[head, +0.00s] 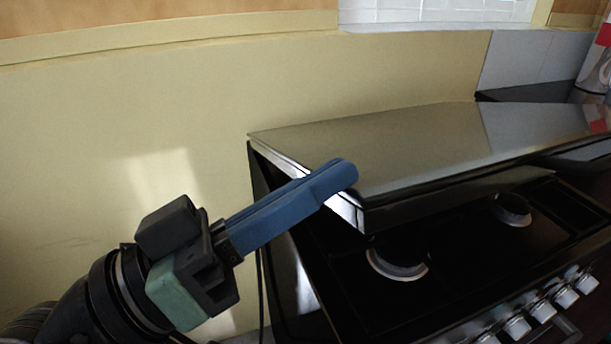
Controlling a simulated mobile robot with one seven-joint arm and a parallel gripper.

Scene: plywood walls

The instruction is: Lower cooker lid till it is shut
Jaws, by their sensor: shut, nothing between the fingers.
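The cooker lid (430,150) is a flat metallic panel in the head view, tilted over the back of the black cooker (455,245). Its front edge stands above the hob, with a dark gap under it. My gripper (345,173) has blue fingers, closed together with nothing between them. The fingertips overlap the lid's left front corner in the picture, at or just above its top surface; I cannot tell whether they touch. The back of the hob is hidden under the lid.
Two burners (398,262) show on the hob under and in front of the lid. Several knobs (541,309) line the cooker's front. A yellowish wall (150,110) stands behind and to the left. A red and white container (597,65) stands at the far right on a dark counter.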

